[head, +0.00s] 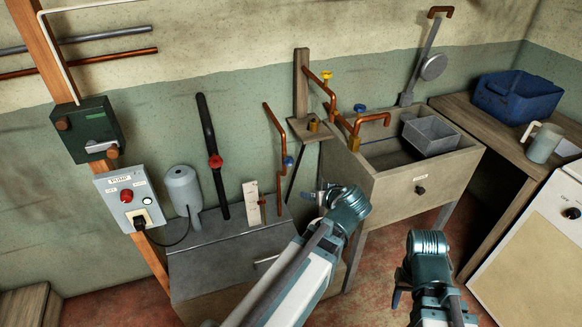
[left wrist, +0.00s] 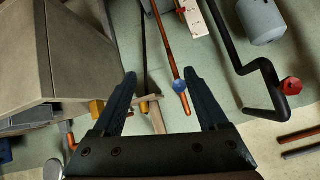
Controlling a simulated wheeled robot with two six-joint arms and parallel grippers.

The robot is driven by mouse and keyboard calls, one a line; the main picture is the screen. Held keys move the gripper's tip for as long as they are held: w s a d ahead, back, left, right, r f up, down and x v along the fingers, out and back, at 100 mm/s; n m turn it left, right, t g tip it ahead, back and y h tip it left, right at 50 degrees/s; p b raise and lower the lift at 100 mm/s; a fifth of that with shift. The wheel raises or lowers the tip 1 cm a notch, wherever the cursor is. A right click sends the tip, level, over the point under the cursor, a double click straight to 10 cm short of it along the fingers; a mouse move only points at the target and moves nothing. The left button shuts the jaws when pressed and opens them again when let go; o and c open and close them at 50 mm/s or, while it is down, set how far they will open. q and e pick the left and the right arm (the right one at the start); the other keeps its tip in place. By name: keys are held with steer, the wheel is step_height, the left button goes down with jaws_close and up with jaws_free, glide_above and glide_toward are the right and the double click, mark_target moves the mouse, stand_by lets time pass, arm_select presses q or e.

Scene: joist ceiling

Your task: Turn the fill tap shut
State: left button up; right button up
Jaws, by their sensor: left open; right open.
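Several taps show; I cannot tell from a label which is the fill tap. A blue-handled tap (head: 288,161) sits on a copper pipe (head: 274,120) at the wall. In the left wrist view the blue handle (left wrist: 179,86) lies between my open left fingers, beyond them, nearer the right one; no contact shows. My left gripper (head: 322,190) is mostly hidden behind its wrist in the head view, right of and below that tap; it is open and empty in the left wrist view (left wrist: 159,74). My right gripper (head: 399,288) is low in front of the sink, open, partly hidden by its wrist.
A red-handled valve (head: 215,161) is on a black pipe. A yellow-handled tap (head: 326,75) and another blue handle (head: 360,107) are near the sink (head: 400,183). A grey tank (head: 205,255) stands below the pipes. A pump switch box (head: 130,196) hangs left.

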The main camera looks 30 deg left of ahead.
mark_target(289, 161)
arm_select(q)
steer(key=w+a+r+n+t+y+b, duration=0.1)
steer(key=w+a+r+n+t+y, duration=0.1)
steer(key=w+a+r+n+t, duration=0.3)
steer(key=w+a+f+g+b, duration=0.1)
steer(key=w+a+f, duration=0.1)
steer(key=a, duration=0.1)
steer(key=w+a+f+m+g+b, duration=0.1)
steer(key=w+a+f+b, duration=0.1)
steer(key=a, duration=0.2)
steer(key=w+a+f+m+b, duration=0.1)
steer(key=w+a+f+b, duration=0.1)
steer(key=a, duration=0.2)
steer(key=shift+w+f+g, duration=0.2)
steer(key=shift+w+g, duration=0.05)
steer(key=shift+g, duration=0.15)
jaws_close()
